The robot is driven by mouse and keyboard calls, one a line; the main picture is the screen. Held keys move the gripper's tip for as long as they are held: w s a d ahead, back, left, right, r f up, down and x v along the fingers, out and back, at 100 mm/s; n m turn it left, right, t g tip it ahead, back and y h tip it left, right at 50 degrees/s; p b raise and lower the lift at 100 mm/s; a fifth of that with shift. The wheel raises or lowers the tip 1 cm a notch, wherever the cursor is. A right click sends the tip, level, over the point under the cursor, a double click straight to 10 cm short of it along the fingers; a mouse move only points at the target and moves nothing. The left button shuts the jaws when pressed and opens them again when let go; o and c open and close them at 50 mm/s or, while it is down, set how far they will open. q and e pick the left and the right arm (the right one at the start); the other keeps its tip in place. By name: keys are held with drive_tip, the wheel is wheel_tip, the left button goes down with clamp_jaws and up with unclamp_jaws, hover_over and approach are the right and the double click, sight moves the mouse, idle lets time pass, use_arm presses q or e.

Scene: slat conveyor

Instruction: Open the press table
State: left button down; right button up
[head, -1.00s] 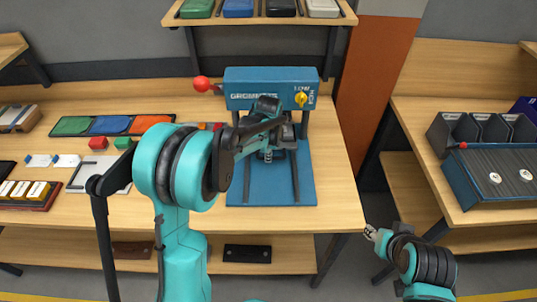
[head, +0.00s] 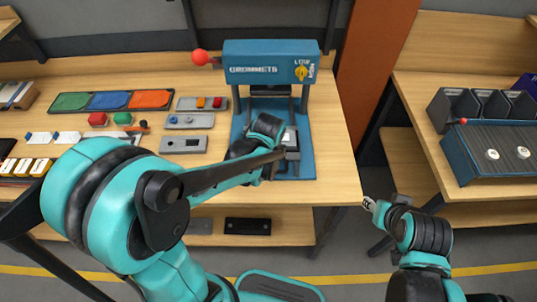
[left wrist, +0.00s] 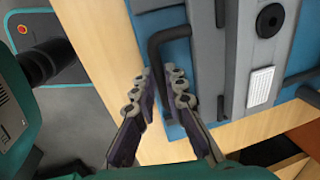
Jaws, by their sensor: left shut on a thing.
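The blue grommet press (head: 268,62) stands on the wooden bench. Its grey press table (head: 291,150) sits near the front of the blue base, with the rear of the base bare behind it. In the left wrist view, the table shows as a grey block (left wrist: 236,75) with a dark bar handle (left wrist: 170,34) on its side. My left gripper (left wrist: 160,85) has its fingers on either side of this handle and is shut on it. In the head view my arm hides these fingers. My right gripper (head: 370,204) is beside the bench's right edge, away from the press; its jaw opening is unclear.
A red-knobbed lever (head: 201,57) sticks out left of the press head. Coloured trays (head: 108,100) and small parts lie on the bench to the left. A gap separates this bench from the right bench with the slat conveyor (head: 490,150).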

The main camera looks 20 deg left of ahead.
use_arm(q)
drive_tip(key=shift+s+d, duration=0.25)
drive_tip(key=shift+s, duration=0.55)
drive_tip(key=c, duration=1.6)
unclamp_jaws()
drive_tip(key=r, duration=0.4)
drive_tip(key=s+r, duration=0.1)
drive_tip(key=r, duration=0.3)
drive_tip(key=s+r, duration=0.1)
drive_tip(key=r, duration=0.2)
drive_tip(key=shift+d+r, duration=0.3)
drive_tip(key=shift+r, duration=0.1)
